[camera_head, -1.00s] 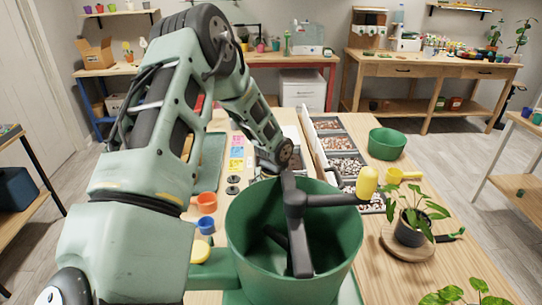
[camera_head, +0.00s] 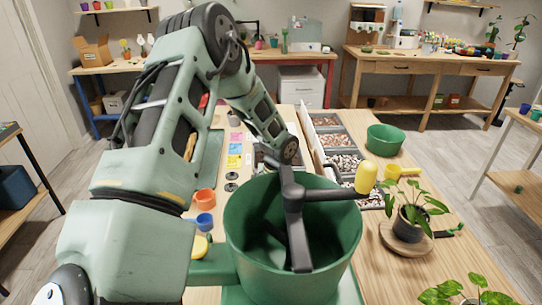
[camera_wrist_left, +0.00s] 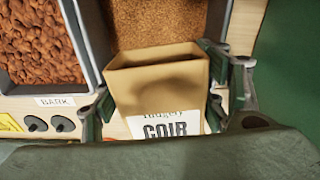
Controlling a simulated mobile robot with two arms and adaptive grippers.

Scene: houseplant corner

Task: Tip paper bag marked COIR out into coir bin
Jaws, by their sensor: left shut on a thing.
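My left gripper (camera_wrist_left: 160,105) is shut on the tan paper bag (camera_wrist_left: 160,72), with one finger at each side of it. The bag's label reads COIR. Its open mouth faces the top of the left wrist view; its inside is shadowed and I cannot tell what is in it. The coir bin (camera_wrist_left: 218,20), grey-walled and holding fine brown coir, lies just beyond the bag's mouth. I cannot tell how far the bag is above it. In the head view my arm and a green tub hide gripper and bag. My right gripper is not in view.
A bin of bark chunks (camera_wrist_left: 35,40) with a BARK label lies left of the coir bin. In the head view the large green tub (camera_head: 245,235) with a dark crank stands in front. A potted plant (camera_head: 409,222) and a green bowl (camera_head: 385,139) stand right.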

